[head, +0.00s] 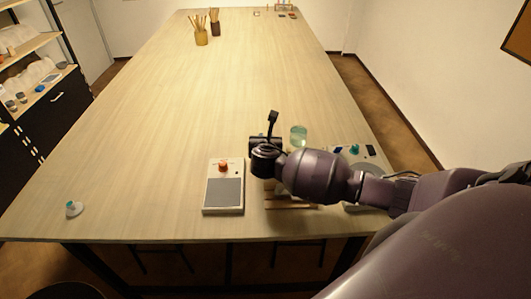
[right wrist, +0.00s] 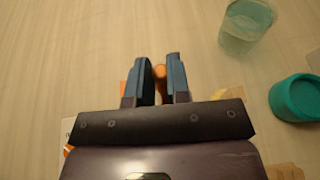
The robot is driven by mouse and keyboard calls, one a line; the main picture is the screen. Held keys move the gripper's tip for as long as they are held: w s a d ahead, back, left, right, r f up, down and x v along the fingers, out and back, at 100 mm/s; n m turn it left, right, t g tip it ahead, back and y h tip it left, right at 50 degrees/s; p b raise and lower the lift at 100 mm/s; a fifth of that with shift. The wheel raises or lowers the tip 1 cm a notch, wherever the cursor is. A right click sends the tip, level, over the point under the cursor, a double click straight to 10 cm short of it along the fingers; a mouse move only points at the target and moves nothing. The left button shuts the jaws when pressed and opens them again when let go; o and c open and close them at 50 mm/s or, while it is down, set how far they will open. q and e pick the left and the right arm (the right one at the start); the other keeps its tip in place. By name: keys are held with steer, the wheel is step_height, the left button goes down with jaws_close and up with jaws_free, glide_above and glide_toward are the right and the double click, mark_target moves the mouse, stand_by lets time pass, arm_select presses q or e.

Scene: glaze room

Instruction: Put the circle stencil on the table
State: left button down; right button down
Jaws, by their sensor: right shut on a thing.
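My right gripper (right wrist: 159,82) is low over the near part of the table (head: 150,130). Its fingers are shut on a small orange-brown piece (right wrist: 159,71), of which only a rounded end shows between the tips. In the head view the wrist and arm hide this piece, so I cannot tell whether it belongs to the circle stencil. No circle stencil can be made out for certain. My left gripper is not in view.
A grey panel with an orange knob (head: 223,190) lies left of my right wrist. Brush-filled pots (head: 201,37) stand far back.

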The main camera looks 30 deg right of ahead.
steer(key=shift+f, duration=2.75)
steer(key=shift+f, duration=0.1)
steer(key=c, duration=1.1)
jaws_free()
steer(key=v, duration=1.2)
steer(key=shift+a, duration=0.1)
